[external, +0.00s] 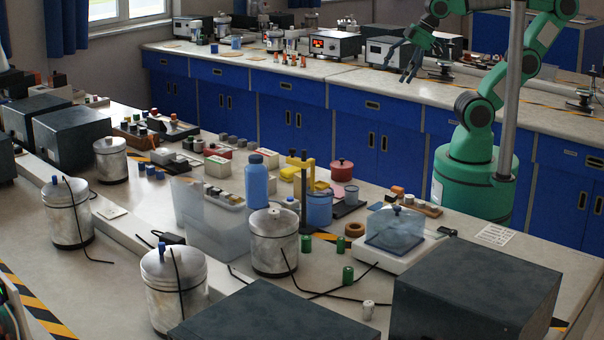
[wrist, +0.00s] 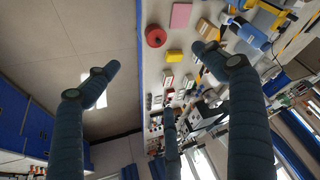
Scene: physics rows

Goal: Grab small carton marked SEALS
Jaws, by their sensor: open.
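Small whitish cartons stand among the items on the near bench. My gripper (external: 404,64) is open and empty, raised at the upper right, well away from the cartons. Its fingers are spread in the wrist view (wrist: 160,85).
The near bench is crowded: a clear bin (external: 205,222), a blue bottle (external: 257,180), metal canisters (external: 274,240), a red pot (external: 341,169) and a glass-covered scale (external: 395,229). Dark boxes (external: 470,290) stand at the front. Black cables cross the top. An open floor aisle separates the benches.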

